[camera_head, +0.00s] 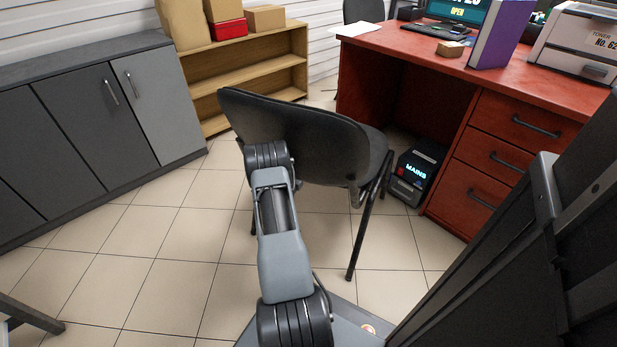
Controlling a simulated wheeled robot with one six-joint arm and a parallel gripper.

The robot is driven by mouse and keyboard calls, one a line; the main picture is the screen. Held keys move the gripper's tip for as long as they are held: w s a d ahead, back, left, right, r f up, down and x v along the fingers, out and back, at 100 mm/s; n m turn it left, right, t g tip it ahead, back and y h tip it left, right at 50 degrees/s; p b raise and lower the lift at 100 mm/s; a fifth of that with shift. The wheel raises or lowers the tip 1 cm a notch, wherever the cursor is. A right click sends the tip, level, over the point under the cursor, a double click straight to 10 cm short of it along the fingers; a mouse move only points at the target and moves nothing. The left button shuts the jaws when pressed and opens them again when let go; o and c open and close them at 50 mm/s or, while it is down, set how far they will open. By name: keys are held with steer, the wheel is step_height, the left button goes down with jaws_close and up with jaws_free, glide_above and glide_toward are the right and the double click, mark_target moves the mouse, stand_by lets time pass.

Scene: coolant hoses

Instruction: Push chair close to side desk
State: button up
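A black chair (305,130) stands on the tiled floor in the middle of the view, with its backrest towards me. Its dark metal leg (364,235) reaches the floor on the right side. The reddish wooden desk (400,45) stands behind and to the right of the chair, with drawers on its right part. The chair is near the desk's open knee space; the exact gap is hard to judge. My grey arm reaches up to the lower left of the chair's backrest. My gripper is hidden beyond the arm's dark joint, so contact with the chair cannot be seen.
A black box lit "MAINS" (414,176) stands on the floor under the desk, right of the chair. Dark cabinets (95,125) line the left wall. A low wooden shelf (262,58) stands behind the chair. Tiled floor at left (150,245) is clear.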

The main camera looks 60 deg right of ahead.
jaws_close()
steer(key=shift+f, duration=0.3)
stand_by(0.4)
